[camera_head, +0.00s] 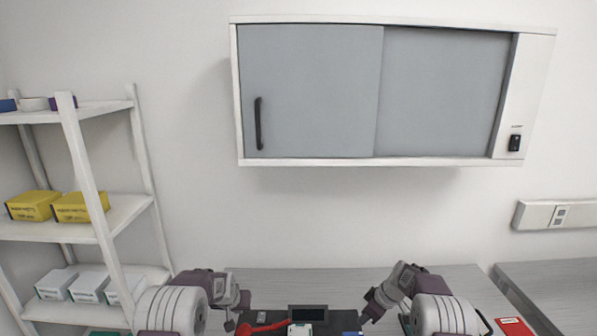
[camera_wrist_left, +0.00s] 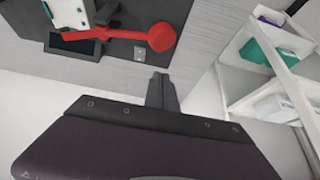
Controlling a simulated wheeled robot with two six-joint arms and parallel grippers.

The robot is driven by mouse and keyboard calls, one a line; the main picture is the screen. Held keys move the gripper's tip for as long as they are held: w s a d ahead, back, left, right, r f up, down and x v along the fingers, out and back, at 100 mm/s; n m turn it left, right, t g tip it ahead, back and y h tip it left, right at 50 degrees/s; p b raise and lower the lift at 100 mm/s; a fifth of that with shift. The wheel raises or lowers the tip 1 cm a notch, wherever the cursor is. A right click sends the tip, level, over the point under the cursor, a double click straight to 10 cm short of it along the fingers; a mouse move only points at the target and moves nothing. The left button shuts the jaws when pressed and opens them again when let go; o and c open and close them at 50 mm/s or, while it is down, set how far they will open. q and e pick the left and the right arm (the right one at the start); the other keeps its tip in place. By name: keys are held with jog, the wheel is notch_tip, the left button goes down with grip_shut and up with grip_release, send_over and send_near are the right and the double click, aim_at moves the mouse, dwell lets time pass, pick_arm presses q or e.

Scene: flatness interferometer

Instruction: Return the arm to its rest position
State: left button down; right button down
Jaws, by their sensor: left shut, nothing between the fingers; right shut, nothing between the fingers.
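My left arm comes in at the bottom left of the head view, with its gripper (camera_head: 230,324) low at the front of the bench. In the left wrist view my left gripper (camera_wrist_left: 162,90) is shut and empty, its fingers together. It is apart from the red-handled part (camera_wrist_left: 125,34). My right gripper (camera_head: 369,313) is at the bottom right of the head view, pointing down and inward, shut with nothing in it. Both arms are bent near the bench, and their lower parts are cut off by the picture edge.
A grey bench (camera_head: 260,282) carries a dark device with a small screen (camera_head: 308,312) between the arms. A wall cabinet (camera_head: 310,90) with sliding doors hangs above. A white shelf (camera_head: 125,215) with boxes stands at left. A red item (camera_head: 514,326) lies at right.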

pick_arm(q)
notch_tip(320, 180, up, 3)
jog(key=shift+f+p, duration=0.1)
jog(key=shift+p, duration=0.55)
